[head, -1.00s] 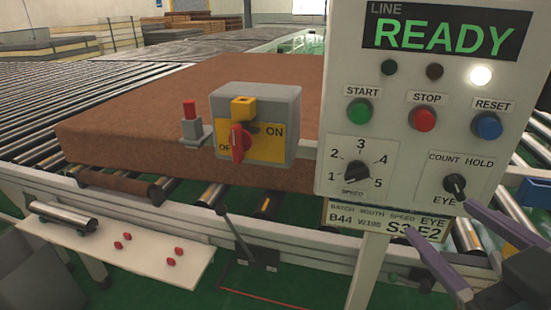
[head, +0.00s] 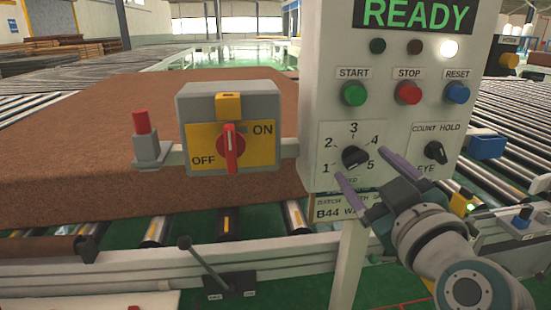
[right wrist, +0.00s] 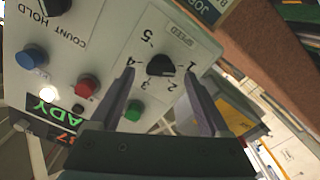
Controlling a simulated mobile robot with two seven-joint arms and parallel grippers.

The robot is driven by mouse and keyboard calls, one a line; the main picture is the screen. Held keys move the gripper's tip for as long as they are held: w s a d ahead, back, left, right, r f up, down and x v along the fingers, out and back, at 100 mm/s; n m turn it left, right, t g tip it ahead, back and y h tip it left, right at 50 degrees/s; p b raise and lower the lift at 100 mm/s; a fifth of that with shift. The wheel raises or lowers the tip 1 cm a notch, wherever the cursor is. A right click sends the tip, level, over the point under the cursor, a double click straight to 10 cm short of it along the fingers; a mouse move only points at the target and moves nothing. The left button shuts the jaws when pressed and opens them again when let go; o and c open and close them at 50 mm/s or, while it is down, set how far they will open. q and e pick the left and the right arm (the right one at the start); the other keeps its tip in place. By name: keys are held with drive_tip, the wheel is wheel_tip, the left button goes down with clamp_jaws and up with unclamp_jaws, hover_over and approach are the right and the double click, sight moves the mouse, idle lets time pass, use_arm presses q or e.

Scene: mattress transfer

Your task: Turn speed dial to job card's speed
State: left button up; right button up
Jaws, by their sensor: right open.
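The speed dial (head: 355,157) is a black knob low on the white control panel (head: 312,95), ringed by numbers 1 to 5. Its pointer seems to face 1. It also shows in the right wrist view (right wrist: 160,66). My right gripper (head: 363,167) is open, with its purple fingertips on either side of the dial in both views. I cannot tell whether they touch it. My left gripper is out of view.
The panel carries green START (head: 354,94), red STOP (head: 408,93) and blue RESET (head: 457,93) buttons, and a COUNT/EYE/HOLD switch (head: 435,153) right of the dial. A grey ON/OFF switch box (head: 228,128) and red plunger (head: 142,122) stand left, before a brown mattress (head: 80,150).

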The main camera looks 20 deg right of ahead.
sight(355, 159)
drive_tip(key=shift+x, duration=1.2)
drive_tip(key=shift+a, duration=0.1)
clamp_jaws()
